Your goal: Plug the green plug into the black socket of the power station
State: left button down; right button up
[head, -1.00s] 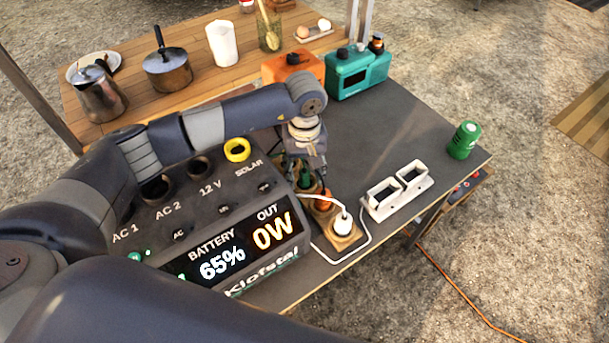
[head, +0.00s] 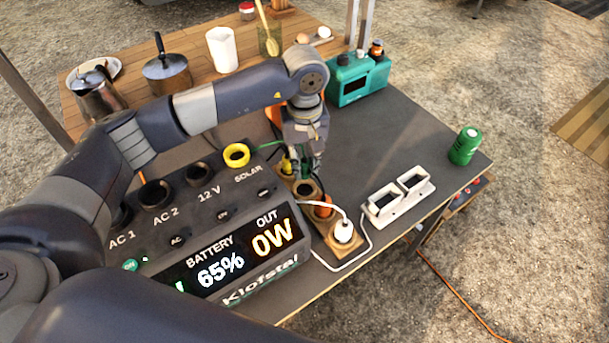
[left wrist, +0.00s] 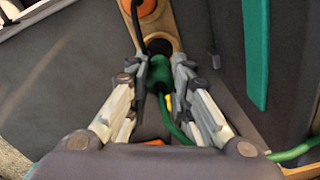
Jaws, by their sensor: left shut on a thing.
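My left gripper (head: 308,168) is shut on the green plug (left wrist: 159,74), which sits between the two fingers in the left wrist view. The gripper is just above the wooden plug holder (head: 331,240); the holder's near hole (head: 305,188) is empty. In the head view the fingers largely hide the plug; its green cable (head: 266,147) runs off left. The power station (head: 222,215) stands left of the gripper. Its top has dark round sockets, marked AC 1, AC 2 (head: 154,193) and 12 V (head: 197,172), and a yellow-ringed one (head: 237,155) by SOLAR. My right gripper is out of view.
The holder also carries an orange plug (head: 322,208), a white plug (head: 343,231) and a yellow plug (head: 287,166). A white double-opening holder (head: 398,203) and a green can (head: 464,147) stand to the right. A teal device (head: 357,80) is behind. The grey tabletop between is clear.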

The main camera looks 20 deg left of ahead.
aim_at(305, 157)
pick_arm(q)
notch_tip(305, 157, up, 5)
jog(key=shift+f, duration=0.15)
notch_tip(305, 157, up, 15)
jog(key=p, duration=0.6)
jog(key=shift+f+p, duration=0.15)
jog(key=shift+p, duration=0.15)
jog(key=s+a+b, duration=0.6)
jog(key=s+a, duration=0.8)
jog(key=a, duration=0.2)
jog(key=shift+a, duration=0.15)
jog(key=shift+f, duration=0.15)
jog(key=shift+f+b, duration=2)
jog(key=shift+f, duration=0.1)
